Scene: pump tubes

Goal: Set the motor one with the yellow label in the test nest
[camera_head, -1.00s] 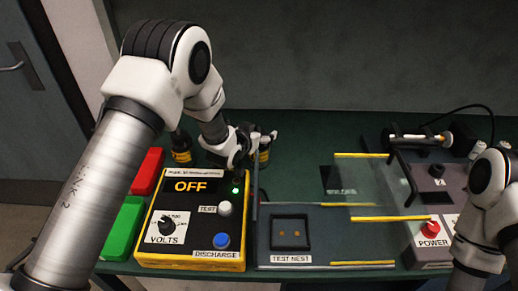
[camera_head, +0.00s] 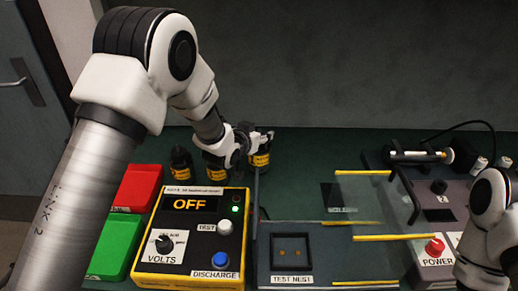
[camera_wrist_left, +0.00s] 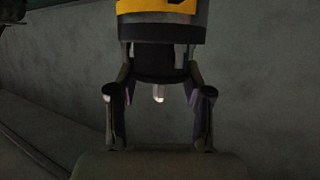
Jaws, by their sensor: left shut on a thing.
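Several dark motors with yellow labels stand at the back left of the bench: one at the left (camera_head: 181,162), one in the middle (camera_head: 215,168), and one at the right (camera_head: 261,157). My left gripper (camera_head: 245,146) is beside the right motor and shut on a yellow-labelled motor, apparently that one. In the left wrist view, the held motor (camera_wrist_left: 162,12) shows its yellow band beyond the fingers (camera_wrist_left: 159,95), with a small pale tip between them. I cannot tell whether it touches the bench. The test nest (camera_head: 277,266) is an empty square recess with two small contacts. My right gripper is out of view.
A yellow-edged tester (camera_head: 190,245) reading OFF stands left of the nest. Red (camera_head: 138,187) and green (camera_head: 112,245) bins lie further left. Clear panels with yellow edges (camera_head: 380,237) and a grey power unit (camera_head: 440,215) stand right. The bench behind the nest is clear.

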